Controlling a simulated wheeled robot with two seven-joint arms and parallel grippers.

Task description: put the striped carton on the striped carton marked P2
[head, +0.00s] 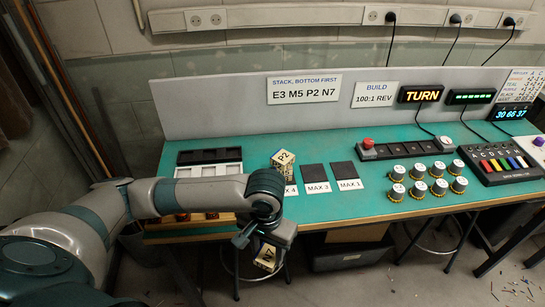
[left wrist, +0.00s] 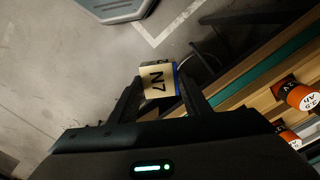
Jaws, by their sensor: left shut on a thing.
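A cream carton marked N7 (head: 266,257) is between the fingers of my left gripper (head: 262,246). It hangs in front of the bench's near edge, above the floor. In the left wrist view the N7 face of the carton (left wrist: 157,80) shows, with a blue strip at its right side and a finger on each side. The carton marked P2 (head: 284,157) tops a small stack at the "MAX 4" label, on the bench behind my left gripper. Patterned sides show below its label; the lower stack is partly hidden. My right gripper is not in view.
Two dark pads with labels MAX 3 (head: 316,175) and MAX 1 (head: 345,172) lie empty right of the stack. Several capped jars (head: 420,172) stand further right. A white tray (head: 208,170) is left. Orange cylinders (left wrist: 300,95) lie near the bench edge.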

